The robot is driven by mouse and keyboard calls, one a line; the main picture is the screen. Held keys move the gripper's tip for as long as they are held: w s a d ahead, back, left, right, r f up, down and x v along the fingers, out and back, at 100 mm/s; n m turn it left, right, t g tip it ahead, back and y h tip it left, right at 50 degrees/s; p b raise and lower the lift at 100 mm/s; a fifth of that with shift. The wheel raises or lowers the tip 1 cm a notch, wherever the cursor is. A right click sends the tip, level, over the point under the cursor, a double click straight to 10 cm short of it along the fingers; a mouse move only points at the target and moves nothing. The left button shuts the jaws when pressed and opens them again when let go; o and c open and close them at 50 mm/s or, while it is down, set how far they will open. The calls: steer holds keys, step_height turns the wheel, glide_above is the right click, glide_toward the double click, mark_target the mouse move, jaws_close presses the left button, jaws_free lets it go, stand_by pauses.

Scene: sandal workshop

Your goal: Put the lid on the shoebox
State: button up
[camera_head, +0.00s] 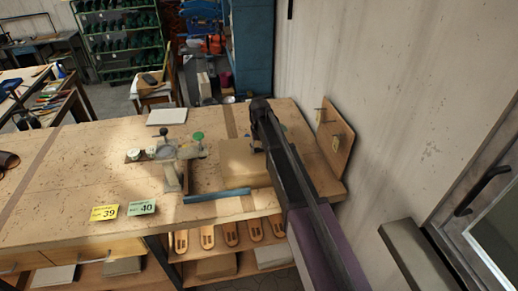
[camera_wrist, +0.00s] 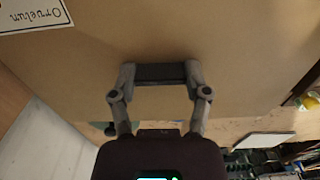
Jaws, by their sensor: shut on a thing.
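A brown cardboard surface, which looks like the shoebox lid (camera_wrist: 250,45), fills most of the wrist view, with a white written label (camera_wrist: 35,14) at its top left. My gripper (camera_wrist: 160,73) is closed around a dark bar-like piece on this cardboard. In the head view a tan cardboard shape (camera_head: 236,158) lies at the right end of the bench, partly hidden behind my arm. I cannot tell there whether it is the lid, the shoebox or both, nor how lid and box meet. My fingertips are hidden in the head view.
A blue strip (camera_head: 217,195) lies in front of the cardboard on the bench (camera_head: 75,180). A clamp-like tool (camera_head: 168,158) and number cards 39 (camera_head: 104,212) and 40 (camera_head: 142,207) are to the left. An upright wooden board (camera_head: 335,140) and the wall stand close on the right.

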steer(key=o, duration=1.2)
steer(key=shift+s+f, duration=0.1)
steer(key=shift+s, duration=0.05)
